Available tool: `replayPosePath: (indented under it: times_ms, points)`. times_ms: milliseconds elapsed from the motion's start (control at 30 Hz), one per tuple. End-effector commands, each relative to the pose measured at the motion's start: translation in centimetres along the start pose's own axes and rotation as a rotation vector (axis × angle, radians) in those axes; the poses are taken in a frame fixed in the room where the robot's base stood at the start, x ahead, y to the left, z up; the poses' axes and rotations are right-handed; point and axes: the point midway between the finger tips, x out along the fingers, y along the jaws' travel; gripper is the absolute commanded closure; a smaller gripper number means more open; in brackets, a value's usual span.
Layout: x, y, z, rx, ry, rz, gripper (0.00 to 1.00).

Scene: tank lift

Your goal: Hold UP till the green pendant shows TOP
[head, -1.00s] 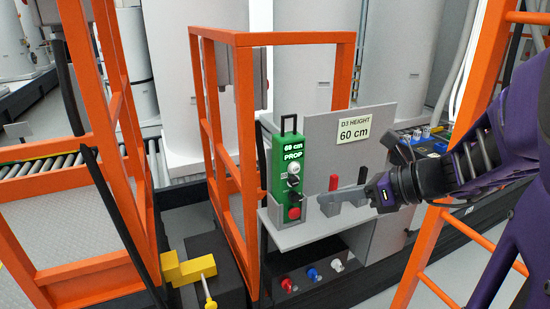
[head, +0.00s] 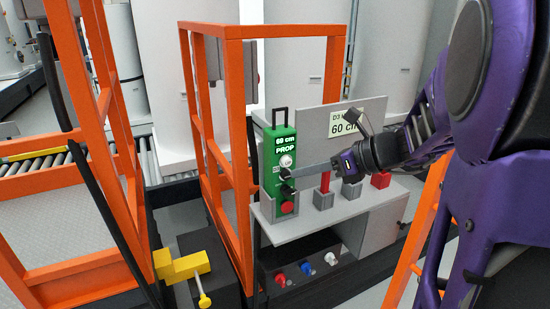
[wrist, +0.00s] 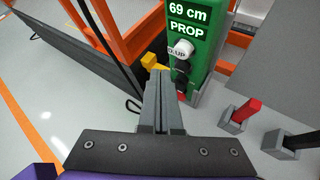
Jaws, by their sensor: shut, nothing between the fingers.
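The green pendant (head: 281,147) stands upright in a grey holder on the shelf. Its display reads 69 cm and PROP in the wrist view (wrist: 187,20). The white UP button (wrist: 181,49) is below the display, with a dark button (wrist: 180,82) under it. A red button (head: 287,207) is lowest. My gripper (head: 288,172) is shut and empty, its fingers pointing at the pendant from the right. In the wrist view its fingertips (wrist: 160,73) are just below and left of the UP button. Contact with any button cannot be told.
A sign (head: 345,123) behind the shelf reads 60 cm, partly hidden by my arm. A red-handled tool (head: 325,184) and other holders stand on the shelf (head: 285,232) right of the pendant. An orange frame (head: 237,150) rises close on the left.

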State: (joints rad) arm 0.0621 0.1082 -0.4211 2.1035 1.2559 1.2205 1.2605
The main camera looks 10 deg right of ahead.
Motion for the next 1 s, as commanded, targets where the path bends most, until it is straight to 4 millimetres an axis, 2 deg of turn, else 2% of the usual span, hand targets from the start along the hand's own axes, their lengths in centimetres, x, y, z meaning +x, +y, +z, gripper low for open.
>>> replayPosePath:
  times_ms: [300, 1000]
  points:
    - [1.15, -0.79, 0.91, -0.001, 0.000, 0.001, 1.00]
    - [1.15, -0.80, 0.89, -0.001, 0.000, 0.000, 1.00]
